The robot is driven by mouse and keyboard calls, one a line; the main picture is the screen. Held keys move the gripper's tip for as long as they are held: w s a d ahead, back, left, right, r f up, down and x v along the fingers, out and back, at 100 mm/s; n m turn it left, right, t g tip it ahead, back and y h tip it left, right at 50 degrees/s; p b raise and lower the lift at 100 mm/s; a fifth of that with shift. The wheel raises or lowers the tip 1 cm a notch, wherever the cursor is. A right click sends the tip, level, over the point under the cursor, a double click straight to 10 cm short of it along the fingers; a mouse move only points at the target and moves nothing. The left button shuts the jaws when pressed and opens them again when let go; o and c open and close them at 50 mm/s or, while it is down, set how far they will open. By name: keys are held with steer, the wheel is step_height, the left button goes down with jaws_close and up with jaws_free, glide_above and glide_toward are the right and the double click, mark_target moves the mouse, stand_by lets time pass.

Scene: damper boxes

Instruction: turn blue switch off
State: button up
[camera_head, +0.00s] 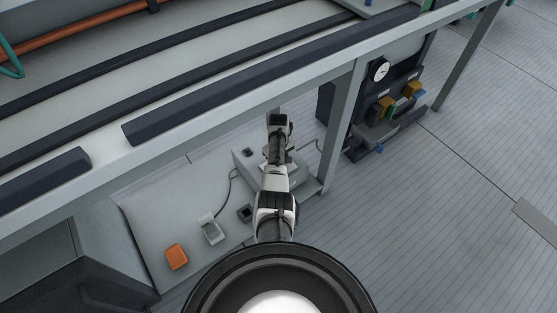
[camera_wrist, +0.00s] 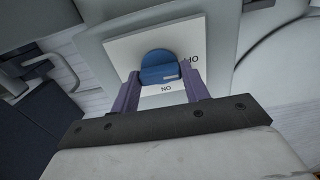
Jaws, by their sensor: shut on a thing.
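The blue switch (camera_wrist: 159,66) is a round knob on a white square plate (camera_wrist: 126,46) in the wrist view. The plate carries the letters "NO" below the knob and further letters to its right, partly hidden; the text looks upside down. My gripper (camera_wrist: 160,80) has its two purple fingers on either side of the lower part of the knob and is shut on it. In the head view my arm reaches down to a grey box (camera_head: 297,171) under the bench; the gripper's tips and the switch are hidden there.
An orange block (camera_head: 176,256), a small light grey box (camera_head: 211,229) and a small dark box (camera_head: 245,213) sit on the lower shelf left of my arm. A bench leg (camera_head: 343,125) stands close on the right. A dark machine with a gauge (camera_head: 381,71) stands beyond it. Open floor lies right.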

stand_by(0.4)
steer(key=o, duration=1)
step_height(320, 180, up, 14)
steer(key=p, duration=0.4)
steer(key=shift+f, duration=0.1)
